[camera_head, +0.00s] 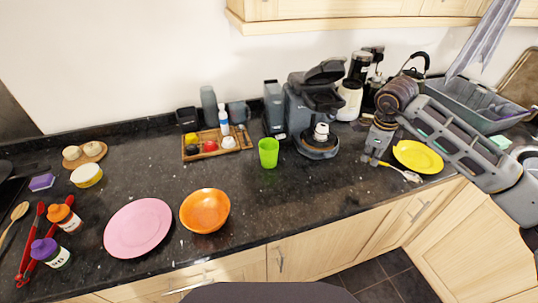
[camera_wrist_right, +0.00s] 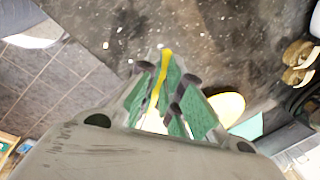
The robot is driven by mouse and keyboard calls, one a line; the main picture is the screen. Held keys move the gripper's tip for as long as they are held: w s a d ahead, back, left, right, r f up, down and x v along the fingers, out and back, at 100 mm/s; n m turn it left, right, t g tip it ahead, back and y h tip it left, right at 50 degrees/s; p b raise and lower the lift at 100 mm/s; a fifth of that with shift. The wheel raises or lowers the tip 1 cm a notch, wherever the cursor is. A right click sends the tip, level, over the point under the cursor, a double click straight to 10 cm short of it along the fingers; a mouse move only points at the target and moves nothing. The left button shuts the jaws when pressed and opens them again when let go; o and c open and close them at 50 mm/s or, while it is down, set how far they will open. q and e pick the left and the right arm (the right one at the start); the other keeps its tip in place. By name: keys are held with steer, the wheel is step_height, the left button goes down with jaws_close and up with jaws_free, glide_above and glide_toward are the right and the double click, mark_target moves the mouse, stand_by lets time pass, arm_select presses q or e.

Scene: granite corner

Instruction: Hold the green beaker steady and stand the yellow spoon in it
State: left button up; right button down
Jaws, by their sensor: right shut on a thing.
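The green beaker (camera_head: 268,153) stands upright and by itself near the middle of the dark counter, in front of the coffee machine. My right gripper (camera_head: 372,160) is at the right of the counter, beside the yellow plate. It is shut on the yellow spoon (camera_head: 394,168), whose pale head (camera_head: 412,177) points right, toward the front edge. In the right wrist view the yellow handle (camera_wrist_right: 164,60) runs between the green finger pads of the gripper (camera_wrist_right: 168,92). I cannot tell whether the spoon still touches the counter. My left gripper is not in view.
A yellow plate (camera_head: 424,160) lies next to the right gripper. An orange bowl (camera_head: 205,212) and a pink plate (camera_head: 138,228) lie front left. The counter right of the beaker's front is clear.

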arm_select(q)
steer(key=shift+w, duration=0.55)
